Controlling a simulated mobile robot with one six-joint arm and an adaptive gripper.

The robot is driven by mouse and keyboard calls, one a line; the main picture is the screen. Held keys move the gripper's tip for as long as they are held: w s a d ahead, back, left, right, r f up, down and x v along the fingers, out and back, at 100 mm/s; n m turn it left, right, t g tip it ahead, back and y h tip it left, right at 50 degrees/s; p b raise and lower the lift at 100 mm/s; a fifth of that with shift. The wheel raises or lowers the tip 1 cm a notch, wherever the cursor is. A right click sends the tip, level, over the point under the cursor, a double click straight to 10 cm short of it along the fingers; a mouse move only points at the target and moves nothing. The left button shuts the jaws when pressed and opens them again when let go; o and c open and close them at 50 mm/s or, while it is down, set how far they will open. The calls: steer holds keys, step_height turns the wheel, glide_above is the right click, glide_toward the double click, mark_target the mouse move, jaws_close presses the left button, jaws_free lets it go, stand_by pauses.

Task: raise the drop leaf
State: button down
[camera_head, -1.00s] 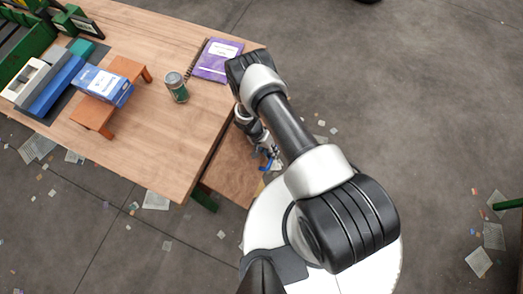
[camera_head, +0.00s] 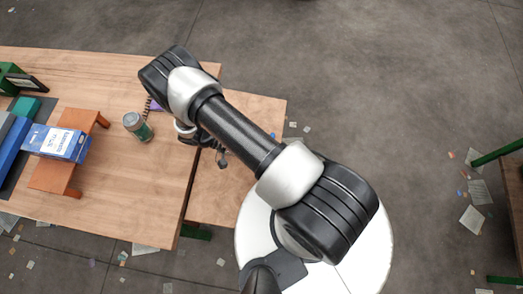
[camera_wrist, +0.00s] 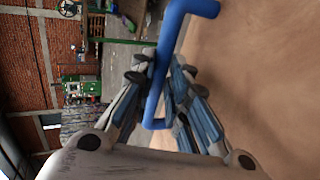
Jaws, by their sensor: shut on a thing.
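The drop leaf (camera_head: 262,115) is a brown wooden panel along the right edge of the wooden table (camera_head: 100,215). My arm crosses over it and hides part of it. In the wrist view the leaf's wooden face (camera_wrist: 270,70) fills the right side, with a blue bar handle (camera_wrist: 170,40) beside it. My gripper (camera_wrist: 158,85) is shut on this handle, its fingers on both sides of the bar. In the head view my gripper is mostly hidden under my arm. I cannot tell whether the leaf is fully level with the tabletop.
Paper scraps lie on the floor. A green frame (camera_head: 495,152) stands at the far right.

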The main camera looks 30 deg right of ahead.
steer(key=shift+w+a+r, duration=0.15)
steer(key=shift+a+r, duration=0.05)
steer(key=shift+r, duration=0.4)
steer(key=shift+w+a+r, duration=0.1)
steer(key=shift+a+r, duration=0.05)
steer(key=shift+r, duration=0.45)
steer(key=c, duration=1.7)
jaws_free()
steer(key=shift+a, duration=0.1)
steer(key=shift+o, duration=0.7)
steer(key=v, duration=1.2)
steer(key=shift+r, duration=0.1)
